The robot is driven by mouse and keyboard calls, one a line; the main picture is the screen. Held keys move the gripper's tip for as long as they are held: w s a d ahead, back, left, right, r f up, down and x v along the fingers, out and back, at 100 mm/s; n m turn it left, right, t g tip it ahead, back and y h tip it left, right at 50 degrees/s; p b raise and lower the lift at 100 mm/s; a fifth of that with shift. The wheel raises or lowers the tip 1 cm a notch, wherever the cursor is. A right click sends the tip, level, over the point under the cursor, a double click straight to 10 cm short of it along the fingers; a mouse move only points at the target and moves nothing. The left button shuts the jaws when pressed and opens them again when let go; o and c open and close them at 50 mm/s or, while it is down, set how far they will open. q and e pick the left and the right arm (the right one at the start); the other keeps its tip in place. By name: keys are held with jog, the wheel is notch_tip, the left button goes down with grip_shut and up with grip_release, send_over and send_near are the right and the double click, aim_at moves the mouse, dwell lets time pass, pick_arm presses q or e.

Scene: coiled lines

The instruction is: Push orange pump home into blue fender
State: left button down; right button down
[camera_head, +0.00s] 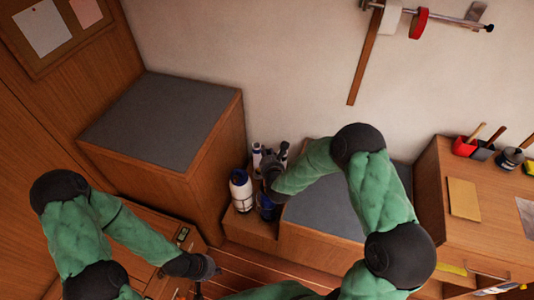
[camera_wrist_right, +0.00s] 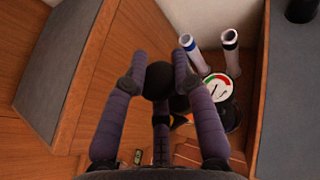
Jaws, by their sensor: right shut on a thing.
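My right gripper (camera_head: 270,170) reaches into the gap between the two grey-topped lockers. In the right wrist view its fingers (camera_wrist_right: 158,75) are closed around a black round knob (camera_wrist_right: 157,84), which seems to be the top of the orange pump. Only a small orange patch (camera_wrist_right: 179,121) shows below it. The blue fender (camera_head: 268,209) stands in the gap, under my right gripper, partly covered by it. Where pump and fender meet is hidden. My left gripper (camera_head: 205,267) hangs at the lower left over wooden furniture; its fingers are too small to read.
A white fender with blue ends (camera_head: 241,190) stands just left of the blue one. Two pale tubes (camera_wrist_right: 188,44) and a round dial gauge (camera_wrist_right: 218,87) are close by. The left locker (camera_head: 160,115) and right locker (camera_head: 325,212) bound the narrow gap.

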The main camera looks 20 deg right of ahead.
jog(key=shift+s+f+b, duration=0.1)
jog(key=shift+f+b, duration=0.3)
jog(key=shift+f, duration=0.15)
dwell(0.6)
jog(key=shift+r, duration=0.1)
dwell(0.5)
jog(key=shift+w+t+b, duration=0.25)
jog(key=shift+t+b, duration=0.35)
jog(key=shift+b, duration=1.5)
dwell(0.4)
jog(key=shift+s+f+b, duration=0.1)
jog(key=shift+f+b, duration=0.9)
dwell(1.0)
jog(key=shift+r+b, duration=0.15)
jog(key=shift+b, duration=1.2)
dwell(0.4)
